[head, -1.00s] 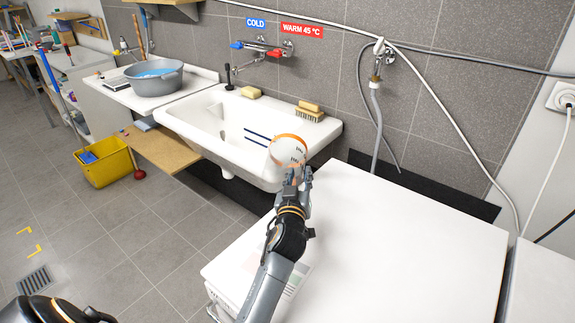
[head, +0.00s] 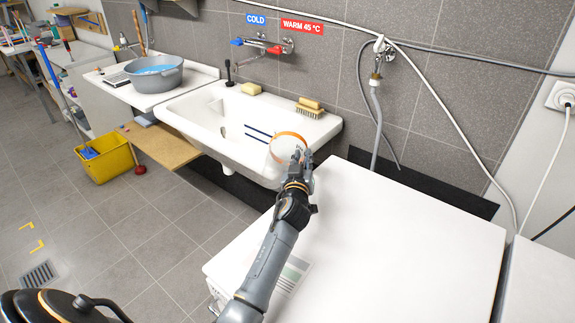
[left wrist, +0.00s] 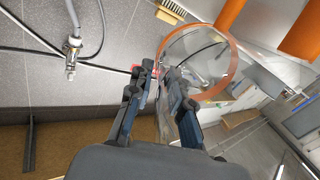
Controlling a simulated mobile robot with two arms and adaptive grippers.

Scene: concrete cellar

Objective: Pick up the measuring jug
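The measuring jug (head: 288,147) is clear with an orange rim. In the head view it is at the end of my left arm, in front of the right part of the sink. My left gripper (head: 301,160) is at its near right side. In the left wrist view the orange rim of the jug (left wrist: 233,65) shows as a ring just beyond the fingers. The fingers of my left gripper (left wrist: 160,75) are on either side of its near edge and appear closed on it; the exact contact is hard to see. My right gripper is not in view.
A white sink (head: 205,112) with a sponge (head: 251,89) and a brush (head: 308,111) lies behind the jug. A white-topped unit (head: 400,245) with a clear top is at the right. A grey basin (head: 154,75) and a yellow bucket (head: 106,160) are at the left.

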